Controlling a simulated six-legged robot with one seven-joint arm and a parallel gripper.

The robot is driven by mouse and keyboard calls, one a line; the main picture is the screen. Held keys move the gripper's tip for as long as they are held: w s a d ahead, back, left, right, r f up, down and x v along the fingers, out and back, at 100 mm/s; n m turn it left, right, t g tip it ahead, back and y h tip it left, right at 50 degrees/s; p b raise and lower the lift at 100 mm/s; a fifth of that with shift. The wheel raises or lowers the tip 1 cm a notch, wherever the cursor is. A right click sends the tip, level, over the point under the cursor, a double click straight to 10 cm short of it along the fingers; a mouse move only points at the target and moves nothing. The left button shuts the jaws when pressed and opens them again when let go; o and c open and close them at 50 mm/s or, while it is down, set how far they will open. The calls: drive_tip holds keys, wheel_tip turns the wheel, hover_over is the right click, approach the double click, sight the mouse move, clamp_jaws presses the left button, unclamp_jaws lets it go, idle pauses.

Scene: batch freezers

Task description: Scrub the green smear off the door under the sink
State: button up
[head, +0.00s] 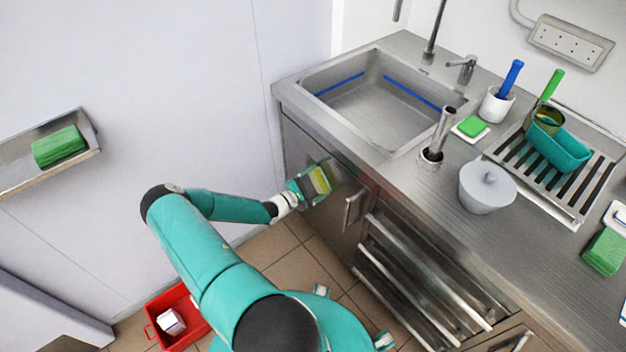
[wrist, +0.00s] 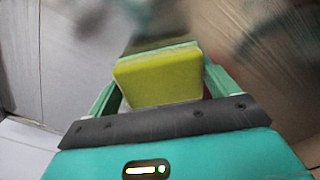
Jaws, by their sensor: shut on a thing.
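The steel door (head: 330,218) under the sink (head: 385,95) shows in the head view, with its handle at the right. My gripper (head: 312,183) is in front of the door's upper part, shut on a yellow sponge (head: 320,180) with a green layer. In the wrist view my gripper (wrist: 160,84) has its green fingers on both sides of the sponge (wrist: 157,80). A faint greenish patch (head: 338,172) shows on the door just right of the sponge; the sponge may hide more of it. I cannot tell whether the sponge touches the door.
The counter edge overhangs just above my gripper. The door handle (head: 353,208) and a steel rack (head: 415,270) stick out to the right. A wall shelf (head: 85,120) holds a green block (head: 60,146). A red bin (head: 185,330) stands on the floor at the left.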

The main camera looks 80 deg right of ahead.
drive_tip(key=shift+s+a, duration=0.6)
drive_tip(key=shift+s, duration=0.25)
drive_tip(key=shift+o, duration=0.2)
drive_tip(key=shift+w+d, duration=0.1)
